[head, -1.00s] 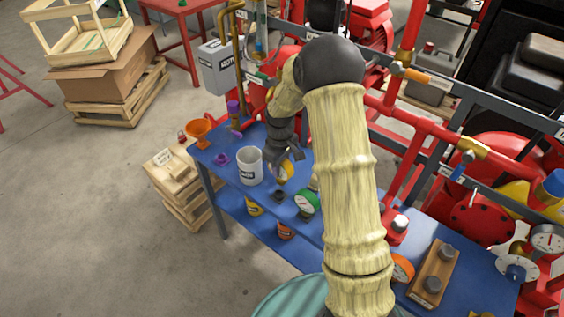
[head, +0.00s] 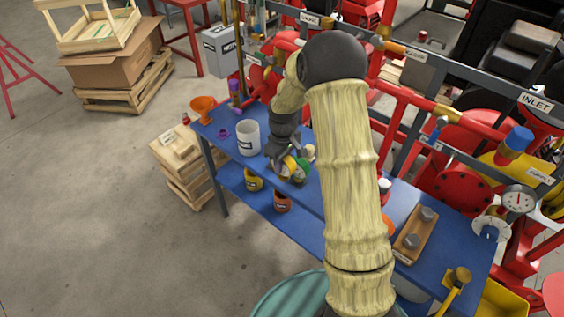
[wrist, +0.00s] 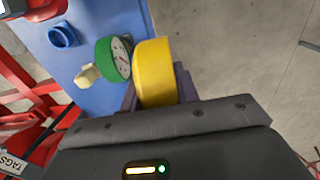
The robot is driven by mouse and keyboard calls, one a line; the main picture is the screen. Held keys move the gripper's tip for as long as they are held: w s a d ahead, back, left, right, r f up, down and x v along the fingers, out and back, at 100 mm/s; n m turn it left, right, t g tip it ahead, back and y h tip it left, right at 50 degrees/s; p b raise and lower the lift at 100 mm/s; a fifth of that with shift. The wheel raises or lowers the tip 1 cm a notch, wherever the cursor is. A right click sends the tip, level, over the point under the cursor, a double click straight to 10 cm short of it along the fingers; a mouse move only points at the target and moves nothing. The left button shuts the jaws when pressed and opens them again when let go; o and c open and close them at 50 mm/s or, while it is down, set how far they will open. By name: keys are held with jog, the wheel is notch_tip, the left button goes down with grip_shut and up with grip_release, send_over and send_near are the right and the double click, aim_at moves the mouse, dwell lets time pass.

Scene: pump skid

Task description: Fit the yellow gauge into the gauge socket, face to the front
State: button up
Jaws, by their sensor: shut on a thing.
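The yellow gauge (wrist: 155,72) is held between the fingers of my gripper (wrist: 158,92) in the wrist view. Its rim faces the camera and its dial is not visible. In the head view the yellow gauge (head: 289,165) shows partly at the tip of my gripper (head: 284,168), over the blue table. A green gauge (wrist: 113,60) with a white dial is close beside it; I cannot tell whether they touch. The green gauge (head: 303,170) is partly covered in the head view. I cannot pick out the gauge socket with certainty.
A grey mug (head: 248,138) stands left of my gripper on the blue table (head: 330,235). An orange funnel (head: 202,106) is at its left end. A wooden block with grey knobs (head: 414,235) is at the right. Red pipework and a grey rail (head: 455,88) run behind.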

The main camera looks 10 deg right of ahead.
jog(key=shift+s+f+m, duration=0.3)
jog(key=shift+s+f, duration=0.1)
jog(key=shift+f, duration=0.5)
jog(key=s+f+m, duration=0.5)
jog(key=f+m, duration=0.1)
jog(key=f, duration=0.5)
jog(key=shift+s+f+m, duration=0.3)
jog(key=shift+s+f, duration=0.05)
jog(key=shift+f, duration=0.05)
jog(key=shift+w, duration=0.1)
